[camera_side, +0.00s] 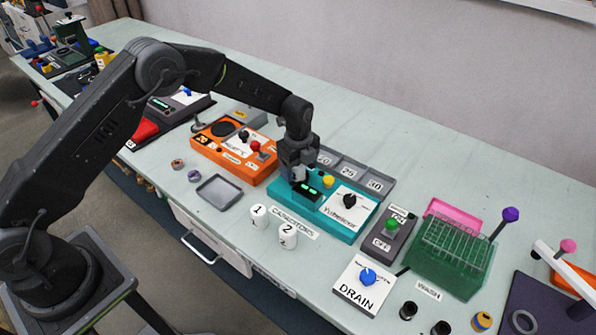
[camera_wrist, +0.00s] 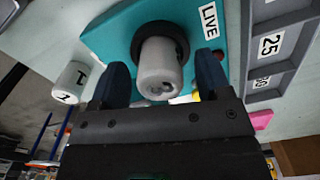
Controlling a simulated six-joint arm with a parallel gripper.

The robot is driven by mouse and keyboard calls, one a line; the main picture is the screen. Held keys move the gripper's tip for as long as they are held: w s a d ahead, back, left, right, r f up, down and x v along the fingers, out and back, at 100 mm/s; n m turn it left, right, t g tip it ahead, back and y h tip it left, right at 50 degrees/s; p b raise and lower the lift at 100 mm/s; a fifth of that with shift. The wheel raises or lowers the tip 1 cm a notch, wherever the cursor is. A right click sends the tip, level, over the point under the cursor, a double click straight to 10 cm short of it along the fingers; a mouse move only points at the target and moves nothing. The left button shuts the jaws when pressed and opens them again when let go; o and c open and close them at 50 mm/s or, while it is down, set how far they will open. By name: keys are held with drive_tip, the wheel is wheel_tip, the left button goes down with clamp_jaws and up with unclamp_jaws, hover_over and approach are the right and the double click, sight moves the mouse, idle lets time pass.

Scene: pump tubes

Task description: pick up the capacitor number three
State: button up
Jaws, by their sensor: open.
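A white cylindrical capacitor (camera_wrist: 158,68) sits in a round black socket (camera_wrist: 150,32) on the teal device (camera_wrist: 105,40). Its dark printed number is only partly visible in the wrist view. My gripper (camera_wrist: 163,78) is open, with one finger on each side of this capacitor, apart from it. In the side view my gripper (camera_side: 299,172) is over the left part of the teal device (camera_side: 345,228) and mostly hides the capacitor. Capacitors 1 (camera_side: 259,216) and 2 (camera_side: 288,236) stand upright on the table by the CAPACITORS label (camera_side: 295,221). Capacitor 1 also shows in the wrist view (camera_wrist: 73,80).
A grey tray with numbered compartments (camera_side: 381,185) lies behind the teal device. An orange device (camera_side: 212,160) is to the left, a grey switch box (camera_side: 391,235) and green rack (camera_side: 445,265) to the right. An empty grey tray (camera_side: 219,192) lies in front.

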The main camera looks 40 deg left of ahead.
drive_tip(key=shift+c, duration=0.5)
drive_tip(key=c, duration=0.9)
drive_tip(key=shift+c, duration=0.2)
